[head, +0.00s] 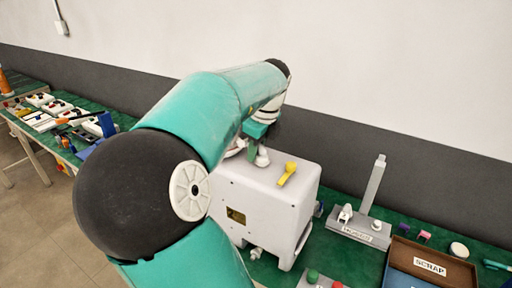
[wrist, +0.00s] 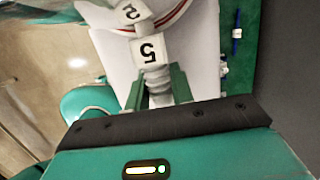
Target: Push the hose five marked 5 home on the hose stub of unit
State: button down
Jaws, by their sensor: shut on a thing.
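The unit (head: 262,208) is a pale grey box with a yellow lever (head: 288,173) on top, in the middle of the head view. My gripper (wrist: 158,92) is shut on a pale ribbed hose end, hose five (wrist: 156,76), whose white tag reads 5 (wrist: 151,51). The green fingers stand on either side of it. In the head view my gripper (head: 254,152) is at the back left of the unit's top, partly behind my arm. The hose stub is not clearly seen, so I cannot tell whether the hose touches it.
Another white tag (wrist: 131,12) marked 2 is beyond tag 5. Right of the unit stand a grey fixture with an upright post (head: 372,190) and a SCRAP box (head: 430,266). A green bench at the left (head: 60,115) holds several small parts. A wall runs behind.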

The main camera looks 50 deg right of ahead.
jog(key=shift+f, duration=0.2)
jog(key=c, duration=1.1)
grip_release()
jog(key=shift+r, duration=0.15)
jog(key=s+r, duration=0.1)
jog(key=r, duration=0.8)
jog(key=s+r, duration=0.1)
jog(key=r, duration=0.3)
jog(key=shift+s+d+r, duration=0.1)
jog(key=shift+s+r, duration=0.05)
jog(key=shift+s, duration=0.2)
jog(key=shift+s, duration=0.1)
